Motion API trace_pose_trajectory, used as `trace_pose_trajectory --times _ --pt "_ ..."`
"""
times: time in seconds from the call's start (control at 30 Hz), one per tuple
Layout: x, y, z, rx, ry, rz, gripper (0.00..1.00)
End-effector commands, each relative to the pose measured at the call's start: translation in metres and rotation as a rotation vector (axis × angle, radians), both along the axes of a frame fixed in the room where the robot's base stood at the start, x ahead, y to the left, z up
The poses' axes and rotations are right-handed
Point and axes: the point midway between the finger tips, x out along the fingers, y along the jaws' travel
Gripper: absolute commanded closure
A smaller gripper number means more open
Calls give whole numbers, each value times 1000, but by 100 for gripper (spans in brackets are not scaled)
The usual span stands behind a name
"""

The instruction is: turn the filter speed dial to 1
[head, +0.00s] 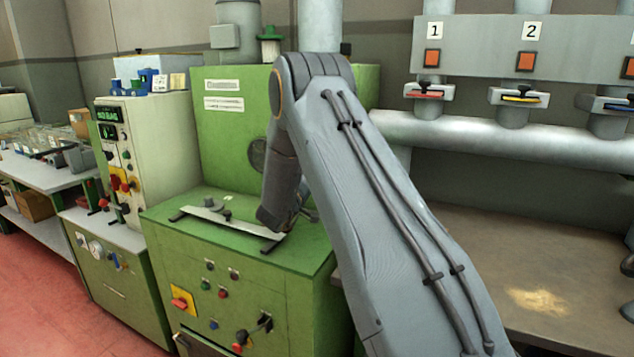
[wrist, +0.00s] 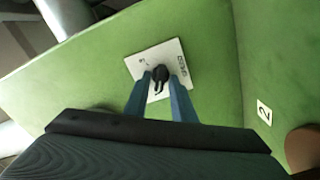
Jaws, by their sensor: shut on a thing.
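The filter speed dial (wrist: 160,73) is a small black knob on a white square plate (wrist: 176,52) fixed to a green surface, seen in the wrist view. The plate bears small dark lettering and marks, too small to read for certain. My gripper (wrist: 160,80) has its two blue fingers on either side of the knob, shut on it. The knob's pointing direction is unclear, partly covered by the fingers. In the head view my arm hides the dial and the fingertips.
In the head view, the green machine (head: 235,110) stands beside a panel with a lit display (head: 108,115). Overhead pipes carry red (head: 425,94) and yellow (head: 521,99) valve handles. The brown bench (head: 470,235) is mostly clear.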

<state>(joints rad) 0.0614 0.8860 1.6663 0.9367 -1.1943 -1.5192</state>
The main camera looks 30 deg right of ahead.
Motion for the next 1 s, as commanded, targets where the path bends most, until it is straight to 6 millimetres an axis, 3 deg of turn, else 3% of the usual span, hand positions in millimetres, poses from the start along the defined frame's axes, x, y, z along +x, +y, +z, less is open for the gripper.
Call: trace_pose_trajectory --times 0.43,0.47,0.5,0.8,1.0 --pt "-1 0 -2 -4 10 -1 99" --pt "-1 0 -2 -3 9 -1 72" --pt "-1 0 -2 -4 8 0 70" --pt "-1 2 -1 -4 7 0 70" --pt "-16 21 -1 -3 9 1 70"
